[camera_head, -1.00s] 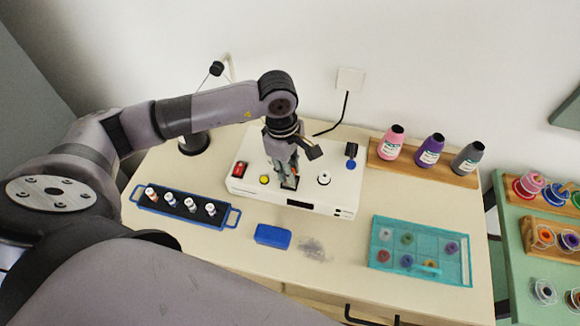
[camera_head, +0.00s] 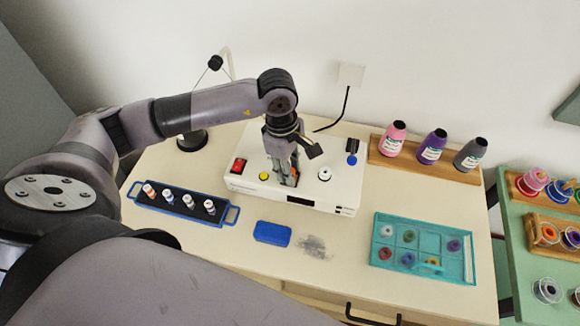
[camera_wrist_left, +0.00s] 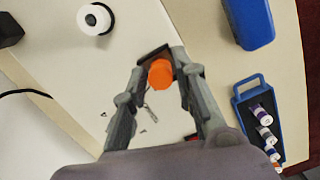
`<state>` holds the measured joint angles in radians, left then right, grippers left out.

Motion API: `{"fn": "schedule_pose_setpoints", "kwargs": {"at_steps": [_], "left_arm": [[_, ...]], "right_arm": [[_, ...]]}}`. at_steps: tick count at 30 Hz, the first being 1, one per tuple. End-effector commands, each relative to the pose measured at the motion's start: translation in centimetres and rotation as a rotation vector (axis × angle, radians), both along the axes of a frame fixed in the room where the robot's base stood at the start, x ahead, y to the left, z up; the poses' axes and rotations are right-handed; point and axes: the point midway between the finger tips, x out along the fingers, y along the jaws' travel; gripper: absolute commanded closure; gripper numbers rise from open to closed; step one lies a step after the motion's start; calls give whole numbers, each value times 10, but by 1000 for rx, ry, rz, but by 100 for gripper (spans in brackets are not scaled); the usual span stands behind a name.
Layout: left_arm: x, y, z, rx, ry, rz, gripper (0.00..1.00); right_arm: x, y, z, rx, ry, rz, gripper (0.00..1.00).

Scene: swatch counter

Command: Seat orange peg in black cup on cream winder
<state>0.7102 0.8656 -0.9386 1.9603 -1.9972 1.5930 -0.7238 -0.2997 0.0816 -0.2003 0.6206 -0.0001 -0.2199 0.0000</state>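The cream winder (camera_head: 318,193) is a low pale box on the table, with a red switch, a yellow button and a white knob on top. My left gripper (camera_head: 287,183) points down over the middle of its top. In the left wrist view the orange peg (camera_wrist_left: 160,74) stands end-on between the fingertips of my left gripper (camera_wrist_left: 159,62). The fingers are on either side of it, and narrow gaps seem to show. A dark square piece, apparently the black cup (camera_wrist_left: 152,51), shows just behind the peg. How deep the peg sits is hidden. My right gripper is not in view.
A blue rack (camera_head: 186,210) with several small spools stands left of the winder. A blue block (camera_head: 272,233) and a teal compartment tray (camera_head: 419,268) lie in front. Thread cones stand on a wooden board (camera_head: 440,170) at the right. A black lamp base (camera_head: 192,141) stands behind.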

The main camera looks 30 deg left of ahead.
Motion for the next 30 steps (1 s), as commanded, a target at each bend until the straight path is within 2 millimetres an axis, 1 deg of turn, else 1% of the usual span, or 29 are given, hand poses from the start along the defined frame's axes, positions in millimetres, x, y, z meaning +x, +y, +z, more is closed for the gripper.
{"fn": "schedule_pose_setpoints", "kwargs": {"at_steps": [1,6,14,17,20,30], "left_arm": [[0,0,0,0,0,0,68],[0,0,0,0,0,0,57],[0,0,0,0,0,0,57],[1,0,4,0,-1,0,57],[1,2,17,1,-4,0,57],[2,11,87,1,-5,0,57]], "right_arm": [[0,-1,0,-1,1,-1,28],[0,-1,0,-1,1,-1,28],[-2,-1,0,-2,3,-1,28],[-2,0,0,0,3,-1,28],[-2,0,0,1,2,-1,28],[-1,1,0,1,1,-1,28]]}}
